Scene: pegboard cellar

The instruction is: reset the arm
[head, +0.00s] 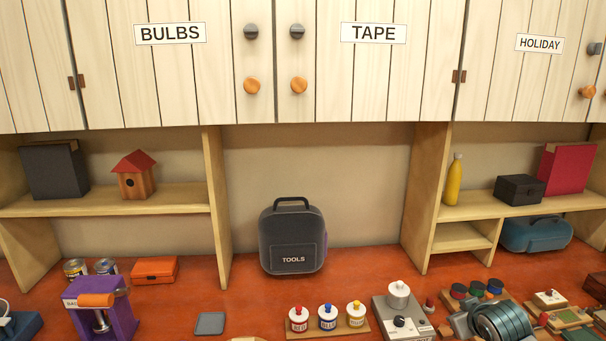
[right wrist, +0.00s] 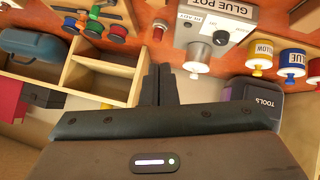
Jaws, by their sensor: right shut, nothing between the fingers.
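My right gripper (right wrist: 159,84) shows in the right wrist view, its two dark fingers together with nothing between them. That view is upside down. The fingers point toward the workbench with the glue pot (right wrist: 222,30) and the wooden shelf divider (right wrist: 105,72) beyond them, and they appear apart from both. Neither gripper shows in the head view, and my left gripper is in no view.
A grey TOOLS bag (head: 292,238) stands at the back of the red bench (head: 250,290). In front are paint jars (head: 327,318), the glue pot unit (head: 400,312) and a teal coil (head: 500,322). A purple machine (head: 118,312) stands left. Cabinets (head: 225,75) hang above.

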